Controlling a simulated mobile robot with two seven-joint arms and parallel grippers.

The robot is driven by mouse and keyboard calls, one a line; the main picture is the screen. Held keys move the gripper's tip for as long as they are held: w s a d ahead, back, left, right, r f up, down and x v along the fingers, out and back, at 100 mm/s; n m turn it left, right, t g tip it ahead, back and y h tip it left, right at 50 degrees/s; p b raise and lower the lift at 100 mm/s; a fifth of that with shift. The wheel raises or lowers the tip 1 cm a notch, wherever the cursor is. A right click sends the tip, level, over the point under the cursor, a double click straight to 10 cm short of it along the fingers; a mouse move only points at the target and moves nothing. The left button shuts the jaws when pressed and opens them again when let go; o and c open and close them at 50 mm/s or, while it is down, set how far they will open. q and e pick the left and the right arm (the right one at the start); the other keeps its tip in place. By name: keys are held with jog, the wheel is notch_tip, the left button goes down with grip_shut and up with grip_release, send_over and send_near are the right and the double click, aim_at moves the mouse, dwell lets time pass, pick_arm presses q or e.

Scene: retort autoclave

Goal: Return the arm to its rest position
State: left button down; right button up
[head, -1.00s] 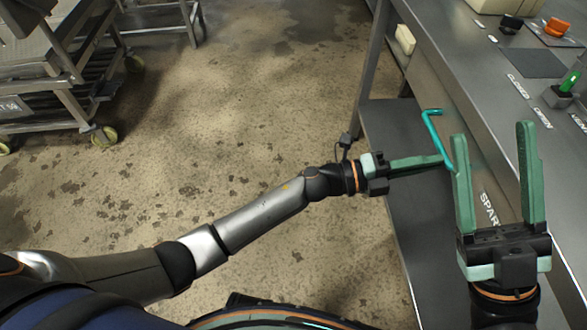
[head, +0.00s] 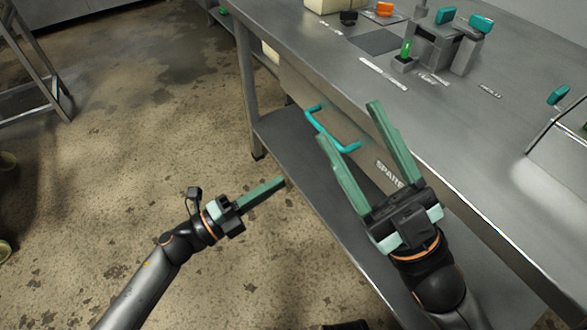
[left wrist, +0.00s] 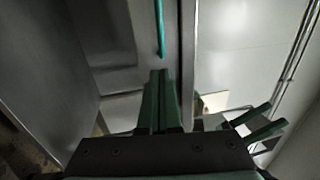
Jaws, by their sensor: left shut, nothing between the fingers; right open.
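My left gripper (head: 268,192) is shut and empty, over the floor to the left of the steel bench. Its green fingers lie together, and they also show shut in the left wrist view (left wrist: 160,85). My left arm comes in from the lower left, bent at the wrist. My right gripper (head: 348,122) is open and empty, its green fingers spread in front of the bench's drawer. A teal drawer handle (head: 325,130) is behind the right fingers, apart from the left gripper. A teal bar also shows in the left wrist view (left wrist: 160,28).
The steel bench (head: 470,130) fills the right side, with a lower shelf (head: 300,165) beneath. On top are an orange knob (head: 384,9), a green switch (head: 405,50) and a grey block with teal parts (head: 450,42). A steel trolley leg (head: 55,75) stands far left. The floor between is clear.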

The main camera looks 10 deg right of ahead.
pick_arm(q)
jog(key=shift+v, duration=0.85)
pick_arm(e)
jog(key=shift+r, duration=0.15)
jog(key=shift+d, duration=0.1)
